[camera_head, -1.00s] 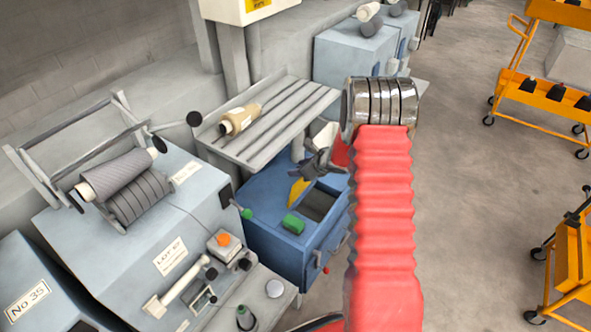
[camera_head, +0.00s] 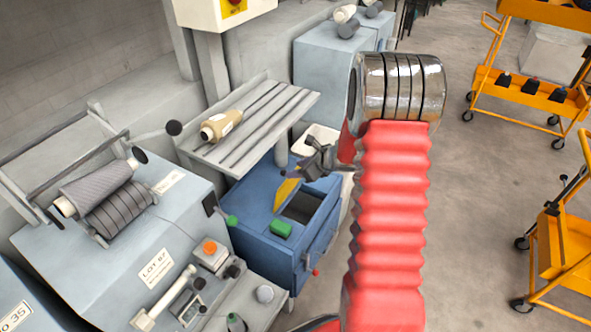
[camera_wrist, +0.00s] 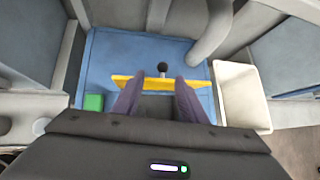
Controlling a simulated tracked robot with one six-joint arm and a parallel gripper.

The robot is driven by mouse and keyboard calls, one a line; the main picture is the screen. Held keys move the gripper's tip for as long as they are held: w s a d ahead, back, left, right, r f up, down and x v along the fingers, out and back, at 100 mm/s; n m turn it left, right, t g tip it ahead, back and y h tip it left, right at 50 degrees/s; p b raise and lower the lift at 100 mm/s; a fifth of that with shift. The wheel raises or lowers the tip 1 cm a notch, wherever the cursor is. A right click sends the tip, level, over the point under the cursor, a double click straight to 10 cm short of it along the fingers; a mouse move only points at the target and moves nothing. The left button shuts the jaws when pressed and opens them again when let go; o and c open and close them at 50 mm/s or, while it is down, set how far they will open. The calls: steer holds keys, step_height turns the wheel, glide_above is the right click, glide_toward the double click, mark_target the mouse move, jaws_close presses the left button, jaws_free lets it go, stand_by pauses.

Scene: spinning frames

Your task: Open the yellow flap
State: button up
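The yellow flap (camera_head: 286,194) is on top of the blue box, at the left edge of a dark opening (camera_head: 303,206), and looks tilted up. In the wrist view the yellow flap (camera_wrist: 150,84) shows as a narrow strip with a black knob (camera_wrist: 162,68) beyond it. My gripper (camera_head: 308,170) is above and behind the flap in the head view. In the wrist view my gripper (camera_wrist: 160,82) is open, its fingers apart and overlapping the strip. I cannot tell whether they touch it. Part of the flap is hidden behind the fingers.
A green block (camera_head: 281,229) sits on the blue box (camera_head: 256,222). A grooved shelf (camera_head: 262,130) with a tan roll stands close behind. A white bin (camera_wrist: 241,95) is right of the box. Grey machines fill the left; yellow carts (camera_head: 525,90) stand right.

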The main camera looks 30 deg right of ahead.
steer(key=shift+c, duration=0.3)
